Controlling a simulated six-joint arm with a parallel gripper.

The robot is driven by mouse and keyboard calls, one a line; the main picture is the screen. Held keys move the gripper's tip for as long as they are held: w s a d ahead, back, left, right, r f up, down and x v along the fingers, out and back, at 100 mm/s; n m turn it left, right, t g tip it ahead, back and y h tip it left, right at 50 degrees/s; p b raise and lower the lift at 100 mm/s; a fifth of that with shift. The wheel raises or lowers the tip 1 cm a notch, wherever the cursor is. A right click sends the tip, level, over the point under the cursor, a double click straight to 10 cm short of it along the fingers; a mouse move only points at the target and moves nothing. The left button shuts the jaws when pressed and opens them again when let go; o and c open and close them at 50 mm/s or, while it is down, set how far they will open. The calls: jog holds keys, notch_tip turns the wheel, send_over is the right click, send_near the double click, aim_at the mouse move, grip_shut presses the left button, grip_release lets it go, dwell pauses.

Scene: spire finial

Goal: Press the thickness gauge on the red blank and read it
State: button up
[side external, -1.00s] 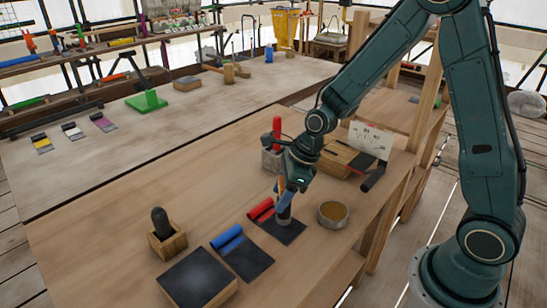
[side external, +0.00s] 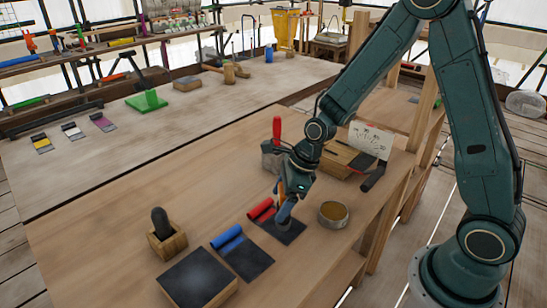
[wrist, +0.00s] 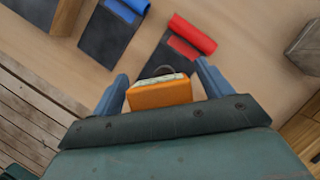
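The red blank (side external: 292,234) is a dark sheet with a red rolled end, lying flat on the bench. It also shows in the wrist view (wrist: 163,60), upper middle. My gripper (side external: 284,212) points down over this blank. In the wrist view my gripper's two blue fingers (wrist: 162,84) stand on either side of the orange thickness gauge (wrist: 160,94), and it appears gripped between them. The gauge's pale face with markings is seen nearly edge-on, so I cannot make out a reading. The gauge's lower end is at or just above the dark sheet; contact is unclear.
A blue-ended blank (side external: 250,262) lies to the left, beside a dark-topped block (side external: 198,277). A round tin (side external: 333,215) stands close on the right. A red-handled tool (side external: 277,128) stands behind my gripper.

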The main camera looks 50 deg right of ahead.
dwell(0.3)
jog(key=v, duration=1.4)
dwell(0.3)
jog(key=s+r+n+t+h, duration=0.1)
jog(key=s+r+n, duration=0.3)
jog(key=s+n, duration=0.5)
jog(key=s+r+n+t+h, duration=0.1)
jog(key=s+r+n, duration=0.4)
jog(key=n, duration=1.3)
jog(key=s+h, duration=0.1)
jog(key=s, duration=0.3)
jog(key=shift+d, duration=0.35)
